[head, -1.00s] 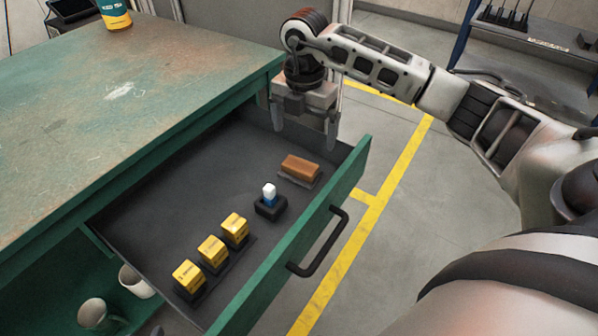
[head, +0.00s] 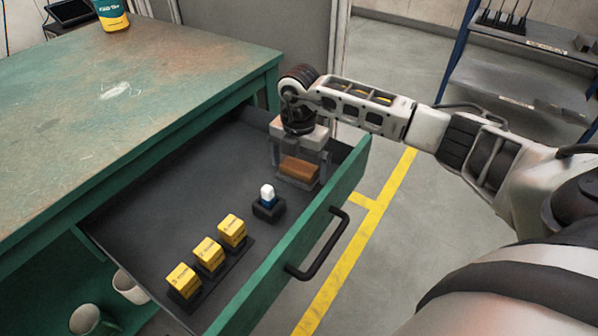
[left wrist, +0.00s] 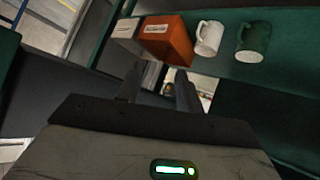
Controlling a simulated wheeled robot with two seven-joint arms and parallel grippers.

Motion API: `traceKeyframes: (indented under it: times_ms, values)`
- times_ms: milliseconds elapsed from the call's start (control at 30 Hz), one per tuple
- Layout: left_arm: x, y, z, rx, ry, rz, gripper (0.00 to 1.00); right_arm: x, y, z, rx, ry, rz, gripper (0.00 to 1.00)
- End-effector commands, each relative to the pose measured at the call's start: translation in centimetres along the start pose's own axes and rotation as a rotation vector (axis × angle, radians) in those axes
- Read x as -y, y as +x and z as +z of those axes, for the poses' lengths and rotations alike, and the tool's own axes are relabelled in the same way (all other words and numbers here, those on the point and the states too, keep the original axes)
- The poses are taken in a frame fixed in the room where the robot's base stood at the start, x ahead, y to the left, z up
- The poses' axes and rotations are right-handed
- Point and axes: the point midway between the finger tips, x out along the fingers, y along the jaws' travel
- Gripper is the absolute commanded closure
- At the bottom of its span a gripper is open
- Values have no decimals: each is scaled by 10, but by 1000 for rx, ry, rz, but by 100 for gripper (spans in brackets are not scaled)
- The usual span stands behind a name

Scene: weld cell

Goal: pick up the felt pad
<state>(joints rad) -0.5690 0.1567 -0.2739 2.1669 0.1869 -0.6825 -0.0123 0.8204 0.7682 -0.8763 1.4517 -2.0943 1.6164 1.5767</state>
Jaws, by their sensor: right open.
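A brown block (head: 299,169), which I take to be the felt pad, lies on a dark holder at the far right end of the open drawer (head: 170,190). My right gripper (head: 298,172) points down over it, open, with one finger on each side of the block. I cannot tell whether the fingers touch it. My left gripper (left wrist: 158,80) shows only in the left wrist view, with its fingers apart and nothing seen between them.
A blue-and-white item (head: 267,196) in a black holder and several yellow boxes (head: 208,255) share the drawer. The green drawer front (head: 347,180) has a black handle (head: 320,250). A workbench (head: 120,95) stands left. Mugs and an orange box (left wrist: 168,40) sit on a shelf.

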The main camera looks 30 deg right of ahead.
Motion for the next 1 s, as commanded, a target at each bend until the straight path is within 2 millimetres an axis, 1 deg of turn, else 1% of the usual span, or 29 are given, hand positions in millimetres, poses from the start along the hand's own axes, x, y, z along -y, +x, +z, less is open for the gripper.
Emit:
traceKeyframes:
  times_ms: [33, 67, 100, 167, 200, 233, 533, 667, 767, 867, 967, 1000]
  values:
    - [0, 0, 0, 0, 1, 0, 64, 0, 0, 0, 0, 0, 0, 2]
    - [0, 0, 0, 0, 1, 0, 64, 0, 0, 0, 0, 0, 0, 7]
    - [0, 0, -1, -1, 1, 0, 64, 0, -1, 0, 0, 0, 0, 19]
    - [0, -1, -1, -2, 2, 0, 64, 0, -1, 0, 0, 0, 0, 35]
    - [0, -1, -1, -3, 2, 0, 64, 0, -1, 0, 0, 0, 0, 46]
    - [0, -1, -2, -4, 2, 0, 64, 0, -1, 0, 0, 0, 0, 51]
    - [0, -2, -3, -7, 2, 0, 64, 0, -2, 0, 0, 0, 1, 51]
    - [0, -4, -4, -9, 2, -2, 64, 0, -9, 0, 1, -1, 3, 51]
    - [-1, -7, -8, -15, 3, -5, 64, 0, -20, 1, 2, -1, 3, 51]
    - [-1, -13, -14, -28, 6, -10, 64, 0, -39, 0, 2, -2, 4, 51]
    - [0, -21, -25, -51, 11, -19, 64, 6, -59, -19, 2, -7, 4, 51]
    - [0, -24, -28, -60, 13, -24, 64, 8, -69, -26, 2, -7, 6, 51]
